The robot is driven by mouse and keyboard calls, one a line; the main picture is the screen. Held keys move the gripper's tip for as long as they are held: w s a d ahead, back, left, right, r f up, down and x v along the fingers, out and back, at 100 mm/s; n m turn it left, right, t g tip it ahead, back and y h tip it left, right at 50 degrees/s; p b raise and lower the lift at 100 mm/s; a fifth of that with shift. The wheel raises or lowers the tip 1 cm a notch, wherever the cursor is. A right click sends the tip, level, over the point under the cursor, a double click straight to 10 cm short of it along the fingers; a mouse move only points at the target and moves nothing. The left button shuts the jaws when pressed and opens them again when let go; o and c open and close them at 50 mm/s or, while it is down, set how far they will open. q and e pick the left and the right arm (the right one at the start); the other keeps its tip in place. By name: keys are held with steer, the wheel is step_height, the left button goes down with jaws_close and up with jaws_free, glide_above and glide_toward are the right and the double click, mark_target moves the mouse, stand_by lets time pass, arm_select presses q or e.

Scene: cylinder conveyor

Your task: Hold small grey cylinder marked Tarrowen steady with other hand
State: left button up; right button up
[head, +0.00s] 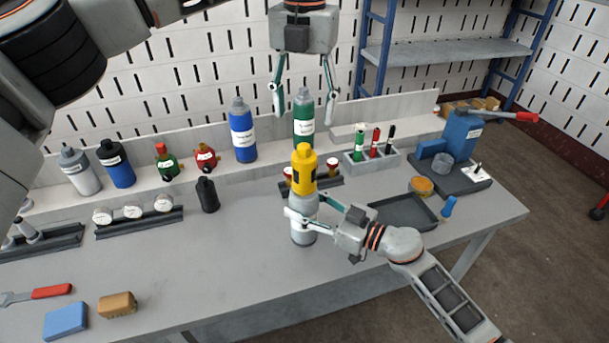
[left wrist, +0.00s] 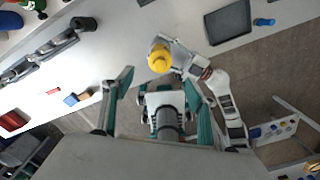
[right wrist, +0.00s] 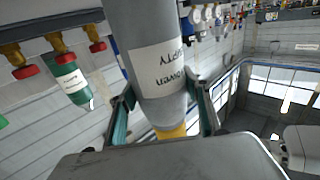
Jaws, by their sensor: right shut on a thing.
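The small grey cylinder (head: 303,237) stands upright near the bench's front edge; I cannot tell whether its base touches the bench. Its white label (right wrist: 160,70) appears upside down in the right wrist view, and part of the name, "owen", is readable. A yellow top piece (head: 304,170) sits on the cylinder and also shows in the left wrist view (left wrist: 160,59). My right gripper (head: 300,213) is shut around the cylinder's body from the right. My left gripper (head: 303,95) is open and empty, pointing down above and behind the yellow piece.
A green bottle (head: 304,120) and a blue bottle (head: 242,135) stand behind. A dark tray (head: 405,211) and a blue piece (head: 449,206) lie to the right. A black bottle (head: 207,195) stands to the left. The bench surface (head: 200,260) left of the cylinder is clear.

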mark_target(304, 168)
arm_select(q)
steer(key=n, duration=0.1)
steer(key=f+n, duration=0.1)
steer(key=shift+s+f+n+t, duration=0.2)
steer(key=shift+n+t, duration=0.1)
steer(key=shift+t, duration=0.1)
steer(key=f+n, duration=0.2)
steer(key=n, duration=0.1)
steer(key=shift+s+d+t, duration=0.1)
steer(key=shift+s+t, duration=0.25)
steer(key=shift+t, duration=0.05)
steer(key=f, duration=0.4)
steer(key=w+f, duration=0.1)
steer(key=f, duration=0.7)
steer(key=shift+w+a, duration=0.2)
steer(key=shift+w, duration=0.2)
steer(key=shift+r, duration=0.1)
steer(key=c, duration=1.4)
steer(key=o, duration=1.1)
steer(key=shift+s+d, duration=0.1)
steer(key=shift+s, duration=0.25)
